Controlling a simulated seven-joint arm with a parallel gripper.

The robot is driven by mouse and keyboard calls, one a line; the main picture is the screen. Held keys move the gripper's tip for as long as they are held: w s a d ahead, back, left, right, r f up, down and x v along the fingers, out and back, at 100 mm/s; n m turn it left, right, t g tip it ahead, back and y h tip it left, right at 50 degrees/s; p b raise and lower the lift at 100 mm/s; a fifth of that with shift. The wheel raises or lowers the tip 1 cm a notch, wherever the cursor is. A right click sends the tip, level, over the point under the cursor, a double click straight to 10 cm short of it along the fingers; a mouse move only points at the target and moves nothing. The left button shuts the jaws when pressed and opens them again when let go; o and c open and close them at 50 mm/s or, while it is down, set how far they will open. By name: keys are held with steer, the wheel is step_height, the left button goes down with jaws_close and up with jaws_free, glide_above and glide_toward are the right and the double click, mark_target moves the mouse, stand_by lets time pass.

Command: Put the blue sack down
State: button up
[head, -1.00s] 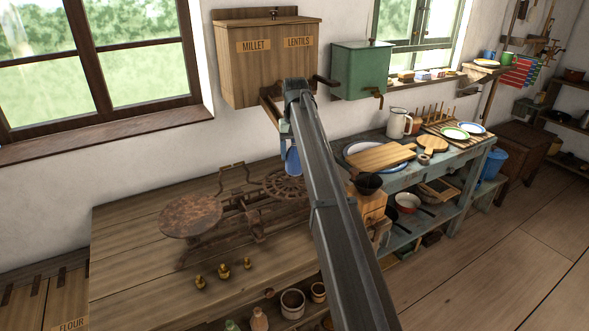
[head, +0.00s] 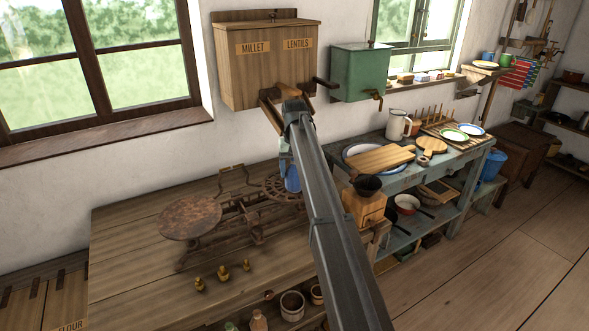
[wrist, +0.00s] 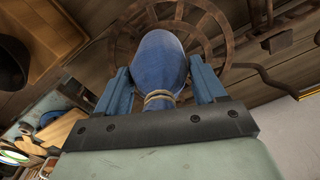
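The blue sack (head: 292,179) hangs below my gripper at the right-hand, openwork plate of the rusty balance scale (head: 275,183), partly behind my arm. In the wrist view the sack (wrist: 160,62) sits between the two blue fingers of my gripper (wrist: 160,68), its tied neck toward the palm. The fingers lie close against both sides of the sack. The spoked plate (wrist: 120,45) shows behind it. The sack's underside is at or just over the plate; I cannot tell whether it touches.
The scale's solid left plate (head: 190,217) is empty. Several small brass weights (head: 223,271) stand in front on the wooden table (head: 130,240). The wooden millet and lentils bin (head: 265,70) hangs above. A wooden grinder (head: 364,205) stands to the right of my arm.

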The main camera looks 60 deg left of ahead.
steer(key=o, duration=0.4)
steer(key=shift+c, duration=0.2)
steer(key=shift+r, duration=0.1)
step_height(320, 180, up, 12)
steer(key=shift+r, duration=0.1)
stand_by(0.4)
